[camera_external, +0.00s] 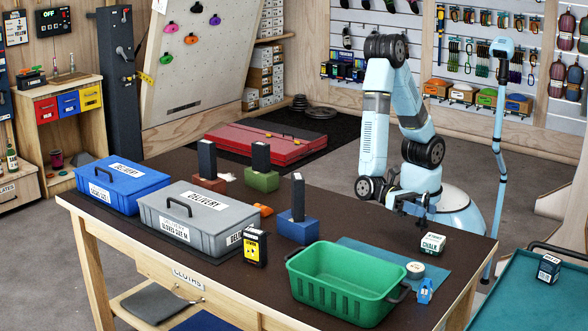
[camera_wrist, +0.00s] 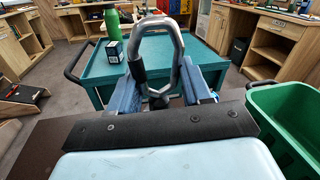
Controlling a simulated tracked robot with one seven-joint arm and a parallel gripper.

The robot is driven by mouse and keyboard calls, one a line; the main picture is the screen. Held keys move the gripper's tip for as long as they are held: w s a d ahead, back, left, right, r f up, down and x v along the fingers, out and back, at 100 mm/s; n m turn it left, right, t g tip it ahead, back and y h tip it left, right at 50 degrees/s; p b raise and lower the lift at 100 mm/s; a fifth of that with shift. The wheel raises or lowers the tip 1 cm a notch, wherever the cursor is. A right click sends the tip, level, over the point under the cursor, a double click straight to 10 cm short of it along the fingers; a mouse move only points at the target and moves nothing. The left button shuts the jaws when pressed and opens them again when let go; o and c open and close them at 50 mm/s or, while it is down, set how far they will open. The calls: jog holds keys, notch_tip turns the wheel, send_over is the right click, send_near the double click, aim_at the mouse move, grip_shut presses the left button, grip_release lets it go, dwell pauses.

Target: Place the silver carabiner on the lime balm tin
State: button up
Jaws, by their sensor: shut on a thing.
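The silver carabiner (camera_wrist: 176,48) stands upright between the two blue fingers of my gripper (camera_wrist: 160,88) in the wrist view, with a dark sleeve on its left side. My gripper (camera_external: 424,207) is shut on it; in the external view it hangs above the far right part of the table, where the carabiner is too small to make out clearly. A small round tin with a pale lid (camera_external: 415,268), seemingly the lime balm tin, sits on the table mat, nearer the camera than my gripper and apart from it. I do not see the tin in the wrist view.
A white-and-green chalk box (camera_external: 432,244) stands between my gripper and the tin. A green basket (camera_external: 340,290) is left of the tin, and a small blue item (camera_external: 425,291) is in front of it. The blue mat (camera_external: 372,248) has bare room. A teal cart (camera_external: 530,295) stands right.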

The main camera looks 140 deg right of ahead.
jog(key=w+f, duration=0.1)
jog(key=f, duration=0.2)
jog(key=w+a+f, duration=0.1)
jog(key=w+f, duration=0.1)
jog(key=f, duration=0.1)
jog(key=w+f, duration=0.2)
jog(key=f, duration=0.1)
jog(key=shift+a+f, duration=0.1)
jog(key=shift+a, duration=0.25)
jog(key=o, duration=1.2)
jog(key=shift+c, duration=0.2)
jog(key=shift+d, duration=0.1)
